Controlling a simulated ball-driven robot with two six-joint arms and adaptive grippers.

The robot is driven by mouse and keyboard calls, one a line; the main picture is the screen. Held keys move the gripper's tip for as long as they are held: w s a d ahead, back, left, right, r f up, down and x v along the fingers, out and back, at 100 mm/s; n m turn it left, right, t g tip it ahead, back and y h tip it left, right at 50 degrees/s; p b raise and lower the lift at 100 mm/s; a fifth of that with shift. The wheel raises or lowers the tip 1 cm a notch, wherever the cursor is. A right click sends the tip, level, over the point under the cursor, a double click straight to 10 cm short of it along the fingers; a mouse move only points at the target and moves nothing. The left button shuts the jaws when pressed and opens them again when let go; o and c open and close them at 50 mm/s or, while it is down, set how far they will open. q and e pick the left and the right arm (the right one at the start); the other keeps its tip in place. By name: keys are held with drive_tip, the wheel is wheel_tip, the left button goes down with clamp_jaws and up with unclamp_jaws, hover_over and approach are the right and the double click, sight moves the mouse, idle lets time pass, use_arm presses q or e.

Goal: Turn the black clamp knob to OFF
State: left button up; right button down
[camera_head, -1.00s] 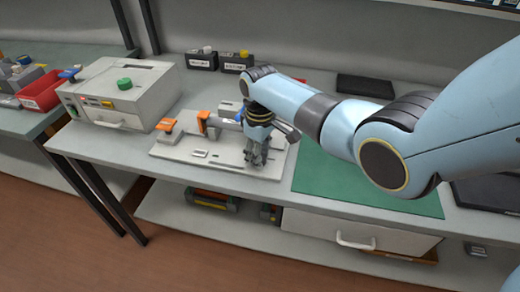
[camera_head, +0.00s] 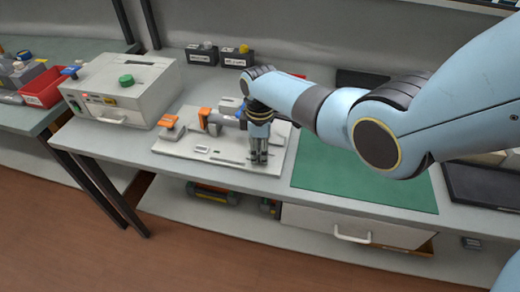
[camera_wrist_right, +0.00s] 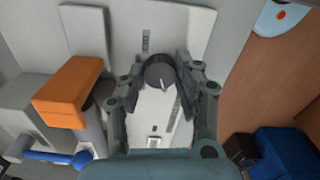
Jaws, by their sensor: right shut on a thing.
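The black clamp knob (camera_wrist_right: 160,70) shows in the right wrist view as a dark round cap with a light pointer line toward its lower edge. My right gripper (camera_wrist_right: 158,78) is shut on it, one finger on each side. In the head view the right gripper (camera_head: 259,158) points down at the right part of the white fixture plate (camera_head: 228,169) and hides the knob. No OFF mark is readable. An orange block (camera_wrist_right: 68,92) stands beside the gripper in the wrist view. My left gripper is not in view.
A beige machine with a green knob (camera_head: 127,80) stands left of the plate. Two black boxes (camera_head: 237,59) stand at the back. A green mat (camera_head: 360,180) lies right of the plate. A red bin (camera_head: 44,88) is on the left table.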

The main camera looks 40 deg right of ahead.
idle(0.3)
drive_tip(key=c, duration=1)
unclamp_jaws()
drive_tip(key=shift+o, duration=0.3)
drive_tip(key=shift+r, duration=0.1)
wheel_tip(320, 180, up, 12)
